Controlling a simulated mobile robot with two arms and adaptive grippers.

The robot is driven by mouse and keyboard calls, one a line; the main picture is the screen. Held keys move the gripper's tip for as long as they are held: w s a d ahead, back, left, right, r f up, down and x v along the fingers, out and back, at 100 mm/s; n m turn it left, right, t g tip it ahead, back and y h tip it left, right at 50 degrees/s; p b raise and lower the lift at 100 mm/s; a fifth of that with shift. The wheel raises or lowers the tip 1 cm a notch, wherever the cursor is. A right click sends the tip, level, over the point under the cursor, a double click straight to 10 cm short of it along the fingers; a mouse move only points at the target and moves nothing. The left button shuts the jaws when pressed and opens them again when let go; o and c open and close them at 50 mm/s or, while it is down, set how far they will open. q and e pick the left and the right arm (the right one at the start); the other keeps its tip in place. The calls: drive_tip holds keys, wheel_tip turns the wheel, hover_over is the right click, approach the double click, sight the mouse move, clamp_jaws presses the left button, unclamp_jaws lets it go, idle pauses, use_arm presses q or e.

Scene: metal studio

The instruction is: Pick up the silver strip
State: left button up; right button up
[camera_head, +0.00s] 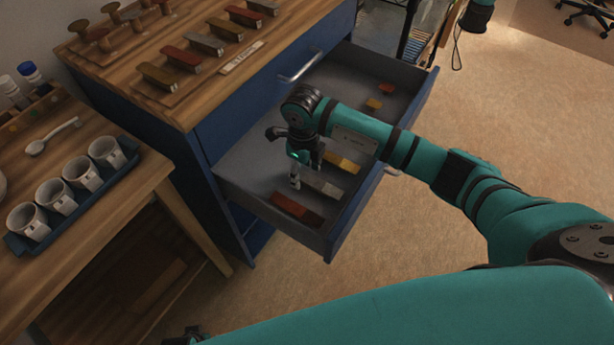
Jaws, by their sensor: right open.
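A silver strip (322,186) lies flat in the open drawer, between a reddish-brown strip (297,209) and a yellow strip (342,162). My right gripper (298,176) is inside the drawer area, pointing down, with its fingers open near the left end of the silver strip. I cannot tell whether a finger touches the strip. More silver strips (204,43) lie on the cabinet top. A dark piece at the bottom edge may be part of my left gripper (185,338), too cut off to read.
The blue drawer (345,222) is pulled out of the cabinet; its walls surround the strips. Smaller orange and red pieces lie at its far end. A wooden table (110,225) at the left holds a blue tray with several white cups. Open floor lies to the right.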

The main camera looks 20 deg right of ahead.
drive_tip(key=shift+f, duration=0.1)
idle(0.5)
clamp_jaws()
idle(0.3)
